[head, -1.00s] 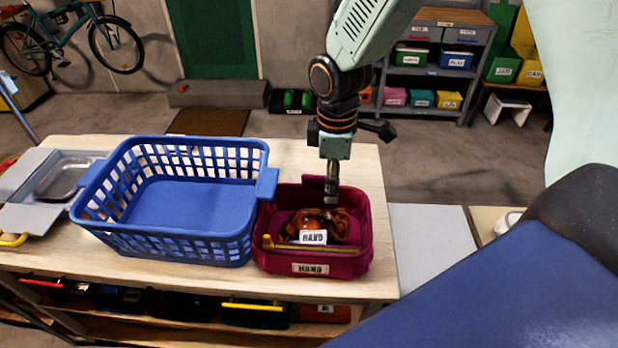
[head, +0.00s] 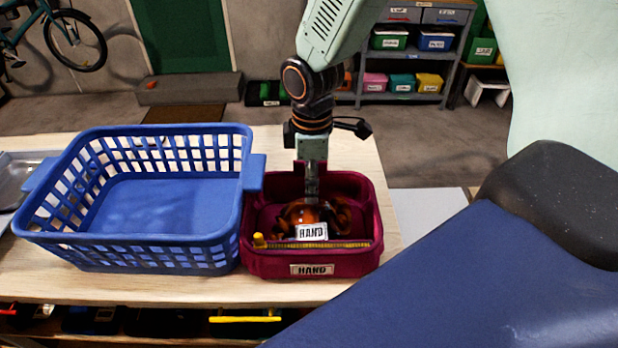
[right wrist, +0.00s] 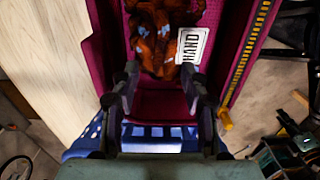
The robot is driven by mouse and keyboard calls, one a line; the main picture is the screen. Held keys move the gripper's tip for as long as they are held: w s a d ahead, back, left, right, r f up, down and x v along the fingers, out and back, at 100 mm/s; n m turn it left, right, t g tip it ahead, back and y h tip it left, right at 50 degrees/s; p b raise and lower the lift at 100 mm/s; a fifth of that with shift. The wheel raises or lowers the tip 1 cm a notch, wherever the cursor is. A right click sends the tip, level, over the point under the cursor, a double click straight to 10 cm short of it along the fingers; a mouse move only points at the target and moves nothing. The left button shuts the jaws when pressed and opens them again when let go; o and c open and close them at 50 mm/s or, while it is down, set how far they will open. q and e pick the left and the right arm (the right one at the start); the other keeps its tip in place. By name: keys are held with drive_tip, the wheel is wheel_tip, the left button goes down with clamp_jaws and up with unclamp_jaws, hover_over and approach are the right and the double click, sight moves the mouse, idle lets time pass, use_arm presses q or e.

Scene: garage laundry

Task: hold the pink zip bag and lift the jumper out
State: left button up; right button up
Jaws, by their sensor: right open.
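The pink zip bag (head: 260,262) is a deep magenta open box shape with a HAND label on its front and a yellow zip along its near rim. The jumper (head: 338,212), orange-brown and patterned, lies bunched inside with a white HAND tag (head: 312,231). My right gripper (head: 312,197) points down into the bag, just above or at the jumper. In the right wrist view, its two fingers (right wrist: 160,82) are apart, with the jumper (right wrist: 150,40) just beyond the tips and nothing clearly between them. Contact cannot be told. My left gripper is not in view.
An empty blue basket (head: 130,255) stands right beside the bag on the left of the wooden table (head: 150,290). A metal tray (head: 12,180) sits at the far left. Shelves with labelled bins (head: 405,60) stand behind.

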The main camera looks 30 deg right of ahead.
sight(311, 218)
wheel_tip(311, 218, down, 6)
drive_tip(key=shift+s+d+r, duration=0.1)
drive_tip(key=shift+d, duration=0.05)
drive_tip(key=shift+f, duration=0.5)
drive_tip(key=shift+s+r, duration=0.1)
drive_tip(key=shift+s, duration=0.05)
drive_tip(key=shift+w, duration=0.25)
drive_tip(key=c, duration=0.6)
drive_tip(key=shift+s, duration=0.15)
clamp_jaws()
drive_tip(key=shift+o, duration=1)
unclamp_jaws()
drive_tip(key=o, duration=0.4)
